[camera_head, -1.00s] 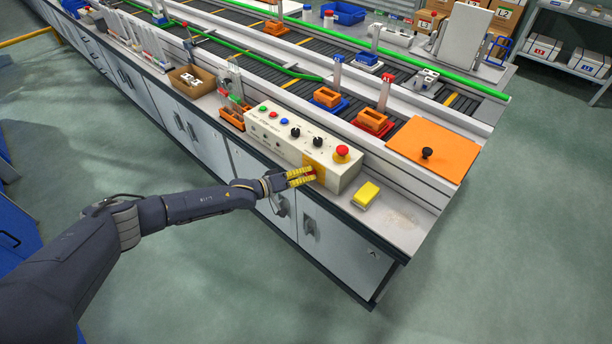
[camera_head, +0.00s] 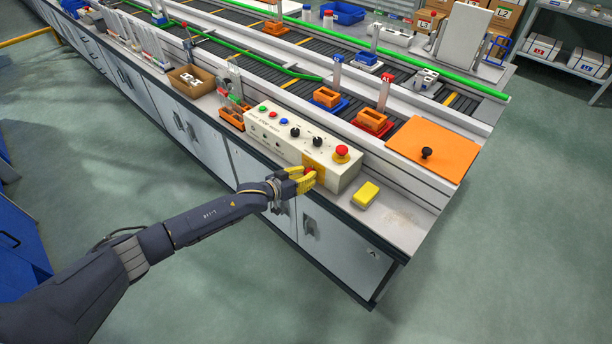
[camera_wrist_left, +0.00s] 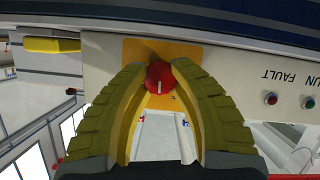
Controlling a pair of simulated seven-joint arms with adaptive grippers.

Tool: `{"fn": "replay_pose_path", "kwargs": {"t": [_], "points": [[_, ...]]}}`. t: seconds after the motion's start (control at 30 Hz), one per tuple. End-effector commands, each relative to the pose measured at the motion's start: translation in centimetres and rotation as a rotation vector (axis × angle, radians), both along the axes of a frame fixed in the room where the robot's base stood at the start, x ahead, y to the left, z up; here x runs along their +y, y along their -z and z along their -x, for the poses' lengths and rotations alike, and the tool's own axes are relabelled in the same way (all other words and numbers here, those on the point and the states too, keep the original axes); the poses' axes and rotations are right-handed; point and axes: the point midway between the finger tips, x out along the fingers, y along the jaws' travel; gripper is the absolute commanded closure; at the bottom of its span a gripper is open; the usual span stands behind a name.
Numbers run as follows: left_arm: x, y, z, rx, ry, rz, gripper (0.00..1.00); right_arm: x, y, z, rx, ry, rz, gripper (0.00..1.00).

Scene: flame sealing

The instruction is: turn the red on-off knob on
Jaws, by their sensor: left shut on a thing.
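The red on-off knob (camera_wrist_left: 159,79) sits on a yellow plate (camera_wrist_left: 190,50) on the front of the white control box (camera_head: 260,137). In the left wrist view a white mark on the knob points roughly along the fingers. My left gripper (camera_head: 311,177) has its yellow fingers at the plate in the head view. In the left wrist view the left gripper (camera_wrist_left: 159,80) is shut on the knob, with one fingertip on each side of it. In the head view the fingers largely hide the knob. My right gripper is in neither view.
A red mushroom button (camera_head: 341,152) stands on top of the control box, beside black knobs and coloured buttons. A yellow block (camera_head: 367,193) lies on the bench to the right. An orange plate (camera_head: 434,148) with a black knob lies behind it.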

Motion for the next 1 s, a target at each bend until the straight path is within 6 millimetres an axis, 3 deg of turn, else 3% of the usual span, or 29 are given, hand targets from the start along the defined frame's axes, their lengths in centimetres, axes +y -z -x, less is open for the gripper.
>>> {"fn": "replay_pose_path", "kwargs": {"t": [0.6,1.0], "points": [[-0.23,-0.01,0.12,-0.369,-0.003,-0.420,1.00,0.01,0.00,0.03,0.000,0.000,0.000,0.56],[-0.25,0.01,0.12,-0.520,-0.002,-0.595,1.00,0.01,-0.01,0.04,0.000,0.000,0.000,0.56]]}}
